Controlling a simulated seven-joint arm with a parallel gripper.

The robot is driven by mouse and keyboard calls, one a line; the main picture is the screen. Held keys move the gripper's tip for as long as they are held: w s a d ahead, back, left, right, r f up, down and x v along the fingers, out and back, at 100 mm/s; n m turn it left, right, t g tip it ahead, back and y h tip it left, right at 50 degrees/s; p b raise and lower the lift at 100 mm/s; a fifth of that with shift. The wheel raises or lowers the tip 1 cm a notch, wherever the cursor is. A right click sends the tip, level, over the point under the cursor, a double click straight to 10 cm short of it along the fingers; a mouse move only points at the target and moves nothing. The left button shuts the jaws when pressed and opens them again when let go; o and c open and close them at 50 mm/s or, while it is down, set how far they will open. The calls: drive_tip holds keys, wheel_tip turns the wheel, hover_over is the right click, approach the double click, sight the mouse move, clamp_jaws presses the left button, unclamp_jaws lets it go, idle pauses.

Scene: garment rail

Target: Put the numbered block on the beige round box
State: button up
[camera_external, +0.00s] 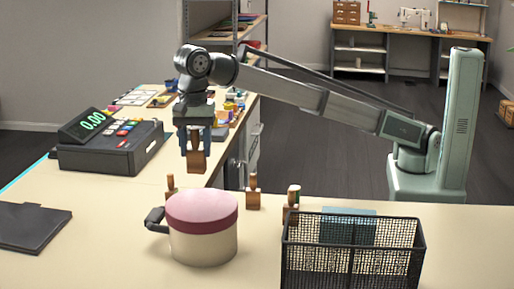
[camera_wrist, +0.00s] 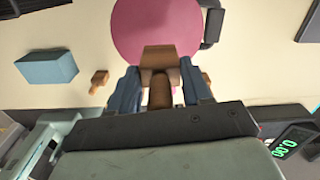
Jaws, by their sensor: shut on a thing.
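My gripper (camera_external: 195,140) is shut on a brown wooden block (camera_external: 196,161) with a narrow neck and a wider foot. It holds the block upright in the air, above and behind the round box. No number is legible on it. The beige round box (camera_external: 203,243) stands on the counter with a pink lid (camera_external: 202,208). In the wrist view, the held block (camera_wrist: 160,92) shows between the two blue fingers, its wide end overlapping the pink lid (camera_wrist: 155,25) in the picture. The block and lid are apart.
Several similar wooden pieces stand behind the round box, one (camera_external: 253,192) to its right. A black mesh basket (camera_external: 352,262) stands at right, with a blue box (camera_wrist: 47,68) behind it. A dark cash register (camera_external: 110,148) is at left. A dark flat pad (camera_external: 30,228) lies front left.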

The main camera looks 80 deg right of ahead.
sight(188, 172)
drive_tip(key=shift+w+a+r, duration=0.1)
drive_tip(key=shift+w+r, duration=0.65)
drive_tip(key=shift+w, duration=0.25)
drive_tip(key=shift+w+f, duration=0.1)
drive_tip(key=shift+f, duration=4.8)
drive_tip(key=shift+f, duration=0.15)
drive_tip(key=o, duration=1.2)
drive_tip(key=shift+o, duration=0.2)
wheel_tip(188, 172, up, 12)
drive_tip(key=shift+r, duration=0.15)
